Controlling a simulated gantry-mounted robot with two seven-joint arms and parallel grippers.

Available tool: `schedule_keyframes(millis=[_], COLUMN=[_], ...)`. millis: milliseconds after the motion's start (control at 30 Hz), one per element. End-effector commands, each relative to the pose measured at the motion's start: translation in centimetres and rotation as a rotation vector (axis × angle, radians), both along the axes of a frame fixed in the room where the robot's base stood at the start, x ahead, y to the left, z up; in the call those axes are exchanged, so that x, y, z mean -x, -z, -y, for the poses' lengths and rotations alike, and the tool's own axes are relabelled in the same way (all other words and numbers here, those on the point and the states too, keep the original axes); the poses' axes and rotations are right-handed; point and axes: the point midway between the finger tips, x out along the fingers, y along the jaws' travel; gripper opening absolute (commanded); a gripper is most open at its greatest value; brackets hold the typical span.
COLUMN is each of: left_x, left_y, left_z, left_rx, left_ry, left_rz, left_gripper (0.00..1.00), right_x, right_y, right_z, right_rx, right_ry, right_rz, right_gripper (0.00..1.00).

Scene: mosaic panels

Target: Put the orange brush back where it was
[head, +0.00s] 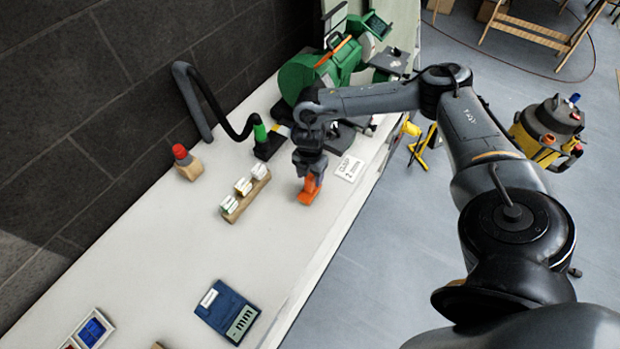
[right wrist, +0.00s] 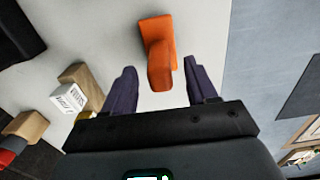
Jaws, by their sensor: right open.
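The orange brush (head: 308,190) stands on the white workbench below my right gripper (head: 309,172). The right wrist view also shows the orange brush (right wrist: 158,52), with its near end between and slightly beyond the fingertips of my right gripper (right wrist: 158,82). The two dark fingers are apart, with clear gaps on both sides of the brush. I cannot tell whether the fingertips have come down to its height. My left gripper is in neither view.
A white label card (head: 349,168) lies right of the brush. A wooden block with white cards (head: 245,194) stands to its left. A green machine (head: 318,75) and black hose (head: 215,105) stand behind. The bench between is clear.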

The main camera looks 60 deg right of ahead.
Motion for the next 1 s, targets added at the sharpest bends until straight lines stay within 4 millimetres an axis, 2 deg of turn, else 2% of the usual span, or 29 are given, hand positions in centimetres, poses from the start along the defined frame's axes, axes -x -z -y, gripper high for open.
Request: schedule_keyframes(millis=[200,400,567,667,767,867,967,1000], left_x=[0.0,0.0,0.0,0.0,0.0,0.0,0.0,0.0], left_y=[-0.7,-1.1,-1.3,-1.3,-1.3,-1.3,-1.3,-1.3], left_z=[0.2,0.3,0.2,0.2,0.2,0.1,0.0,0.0], left_rx=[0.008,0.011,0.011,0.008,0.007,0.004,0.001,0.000], left_ry=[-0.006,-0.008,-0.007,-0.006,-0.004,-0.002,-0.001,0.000], left_rz=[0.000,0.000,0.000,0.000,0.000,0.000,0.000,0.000], left_gripper=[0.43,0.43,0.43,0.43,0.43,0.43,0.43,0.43], right_x=[0.0,0.0,-0.1,-0.6,-1.9,-3.4,-4.3,-4.4], right_y=[-4.3,-7.5,-8.8,-8.5,-7.2,-5.1,-3.3,-3.0], right_z=[0.0,0.0,-0.2,-1.5,-4.9,-10.8,-18.8,-22.2], right_rx=[0.000,0.000,-0.001,-0.006,-0.023,-0.066,-0.145,-0.184], right_ry=[0.000,0.000,-0.004,-0.036,-0.103,-0.192,-0.258,-0.267], right_rz=[0.003,0.002,0.003,0.022,0.072,0.161,0.287,0.342], right_gripper=[0.57,0.57,0.57,0.57,0.57,0.57,0.57,0.57])
